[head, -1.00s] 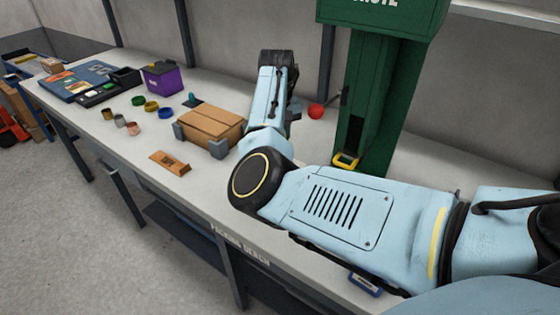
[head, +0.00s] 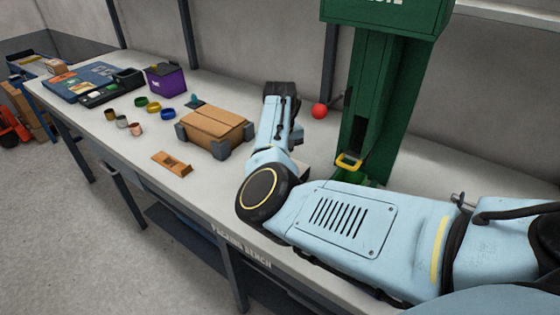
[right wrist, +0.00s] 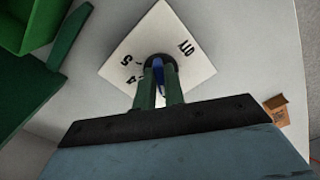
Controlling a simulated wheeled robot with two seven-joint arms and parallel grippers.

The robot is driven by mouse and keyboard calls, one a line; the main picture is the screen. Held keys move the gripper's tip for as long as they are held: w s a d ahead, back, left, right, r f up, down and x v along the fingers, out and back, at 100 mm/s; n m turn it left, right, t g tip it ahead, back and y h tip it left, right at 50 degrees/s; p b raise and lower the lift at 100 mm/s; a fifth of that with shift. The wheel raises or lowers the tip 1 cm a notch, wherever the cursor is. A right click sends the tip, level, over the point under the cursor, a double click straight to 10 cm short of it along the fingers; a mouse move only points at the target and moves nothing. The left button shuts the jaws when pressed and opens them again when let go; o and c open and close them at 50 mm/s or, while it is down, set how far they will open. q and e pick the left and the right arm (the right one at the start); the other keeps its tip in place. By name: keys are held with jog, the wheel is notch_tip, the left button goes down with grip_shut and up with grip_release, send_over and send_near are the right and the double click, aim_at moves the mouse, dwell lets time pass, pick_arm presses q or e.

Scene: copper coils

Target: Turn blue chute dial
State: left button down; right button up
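The blue chute dial (right wrist: 158,74) shows in the right wrist view as a narrow blue grip on a round black base. It sits on a white square plate (right wrist: 195,67) marked "QTY" with numbers. My right gripper (right wrist: 159,80) comes over it, with one dark green finger on each side. The fingers are close together with the blue grip between them, and it looks shut on the dial. In the head view my right arm hides the dial and the gripper tips. My left gripper is not in view.
A green chute tower (head: 378,100) with a yellow-edged outlet (head: 349,161) stands behind my right arm. A red ball (head: 319,111) is beside it. A cardboard box (head: 215,131), a purple bin (head: 166,78) and several coils lie left on the bench (head: 200,185).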

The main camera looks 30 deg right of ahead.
grip_shut()
jog(key=shift+r+m+p, duration=0.15)
jog(key=shift+m+p, duration=0.15)
jog(key=shift+p, duration=0.4)
jog(key=m+p, duration=0.4)
jog(key=p, duration=0.1)
jog(key=shift+m+p, duration=0.3)
jog(key=shift+m, duration=0.1)
jog(key=m+p, duration=0.2)
jog(key=m, duration=0.1)
jog(key=shift+w+a+m, duration=0.1)
jog(key=shift+m, duration=0.2)
jog(key=m+p, duration=0.1)
jog(key=m, duration=0.2)
jog(key=shift+w+m, duration=0.1)
jog(key=shift+m, duration=0.2)
jog(key=m, duration=0.3)
jog(key=shift+m+p, duration=0.3)
jog(key=m, duration=0.3)
jog(key=shift+w+m, duration=0.15)
jog(key=shift+m, duration=2.35)
